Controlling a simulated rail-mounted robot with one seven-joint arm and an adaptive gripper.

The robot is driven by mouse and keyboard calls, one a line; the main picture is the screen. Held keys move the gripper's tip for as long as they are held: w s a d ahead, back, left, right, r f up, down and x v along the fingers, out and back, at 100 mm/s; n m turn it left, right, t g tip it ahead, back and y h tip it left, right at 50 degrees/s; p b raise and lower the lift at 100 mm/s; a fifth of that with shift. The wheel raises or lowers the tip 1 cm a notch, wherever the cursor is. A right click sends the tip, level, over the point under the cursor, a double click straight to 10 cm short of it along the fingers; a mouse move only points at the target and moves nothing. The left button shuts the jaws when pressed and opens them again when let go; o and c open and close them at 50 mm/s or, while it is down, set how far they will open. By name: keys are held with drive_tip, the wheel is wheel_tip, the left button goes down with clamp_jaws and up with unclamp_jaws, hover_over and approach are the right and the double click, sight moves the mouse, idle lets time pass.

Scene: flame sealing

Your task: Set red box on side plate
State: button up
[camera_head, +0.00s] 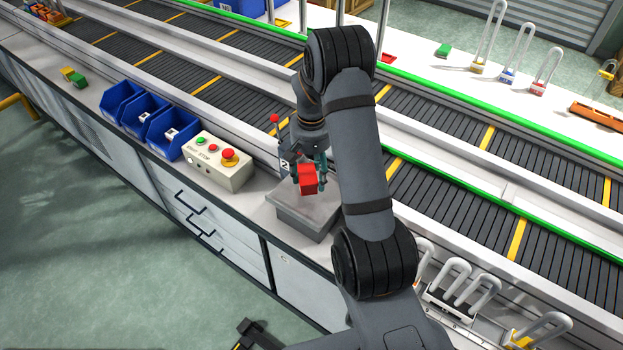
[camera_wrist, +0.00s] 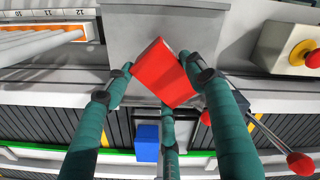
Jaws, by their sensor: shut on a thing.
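The red box (camera_head: 308,180) is in my gripper (camera_head: 312,176), above the grey plate (camera_head: 288,216) on the bench in the head view. My gripper is shut on it. In the wrist view the red box (camera_wrist: 162,72) sits tilted between the teal fingers, with the grey plate (camera_wrist: 125,32) behind it. I cannot tell whether the box touches the plate. My arm hides the plate's right side in the head view.
A control box with red and green buttons (camera_head: 219,160) stands just left of the plate. Blue bins (camera_head: 145,115) are further left. Conveyors (camera_head: 225,100) run behind, and a rack of padlocks (camera_head: 460,290) is at lower right.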

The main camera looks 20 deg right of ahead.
sight(311, 182)
drive_tip(key=shift+f+p, duration=0.3)
drive_tip(key=shift+f, duration=1.25)
drive_tip(key=shift+f, duration=0.15)
drive_tip(key=o, duration=1.2)
drive_tip(key=shift+o, duration=0.2)
drive_tip(key=shift+r, duration=0.65)
wheel_tip(311, 182, up, 11)
drive_tip(key=shift+s+r+b, duration=0.1)
drive_tip(key=shift+b, duration=0.8)
